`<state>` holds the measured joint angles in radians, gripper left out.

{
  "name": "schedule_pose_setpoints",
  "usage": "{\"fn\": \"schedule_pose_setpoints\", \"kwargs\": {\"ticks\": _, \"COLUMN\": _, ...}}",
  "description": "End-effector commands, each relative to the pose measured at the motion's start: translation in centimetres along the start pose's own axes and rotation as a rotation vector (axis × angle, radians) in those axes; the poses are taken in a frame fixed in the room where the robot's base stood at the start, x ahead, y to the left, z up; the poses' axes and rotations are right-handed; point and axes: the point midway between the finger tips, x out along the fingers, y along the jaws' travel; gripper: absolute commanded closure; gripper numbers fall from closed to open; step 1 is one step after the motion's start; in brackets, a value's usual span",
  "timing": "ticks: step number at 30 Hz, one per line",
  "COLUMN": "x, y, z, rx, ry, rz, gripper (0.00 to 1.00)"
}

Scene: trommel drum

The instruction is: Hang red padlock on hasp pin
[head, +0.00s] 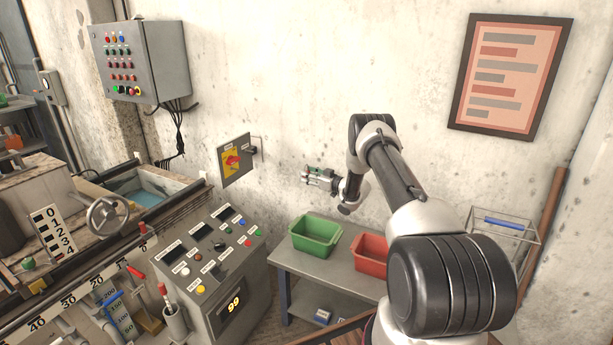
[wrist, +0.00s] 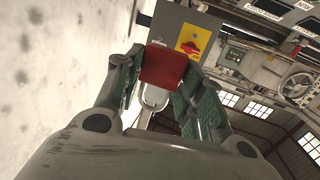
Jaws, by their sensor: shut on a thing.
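The red padlock shows in the wrist view (wrist: 163,67), its body between the two fingers and its pale shackle (wrist: 152,98) on the palm side. My gripper (head: 309,177) is shut on the padlock and held out in front of the wall, above the green bin. The grey switch panel (head: 228,178) is on the wall to the left of the gripper, with a gap between. It carries a yellow plate with a red knob (head: 232,160). A small dark fitting (head: 252,151) at its right edge looks like the hasp; its pin is too small to tell.
A grey bench (head: 327,273) below holds a green bin (head: 315,234) and a red bin (head: 370,253). A control console (head: 222,272) stands left of it. A control box (head: 140,58) with hanging cables is on the wall at upper left. The air between gripper and panel looks clear.

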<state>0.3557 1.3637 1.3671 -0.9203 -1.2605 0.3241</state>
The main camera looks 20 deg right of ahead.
Motion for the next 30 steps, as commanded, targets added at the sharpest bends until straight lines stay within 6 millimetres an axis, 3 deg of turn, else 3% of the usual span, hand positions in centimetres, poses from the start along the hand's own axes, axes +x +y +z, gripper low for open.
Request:
{"fn": "schedule_pose_setpoints", "kwargs": {"ticks": 17, "x": -1.4, "y": 0.3, "z": 0.1, "rx": -0.001, "ry": 0.000, "rz": 0.000, "gripper": 0.88}}
{"fn": "schedule_pose_setpoints", "kwargs": {"ticks": 30, "x": -4.2, "y": 0.9, "z": 0.1, "rx": -0.001, "ry": 0.000, "rz": 0.001, "gripper": 0.88}}
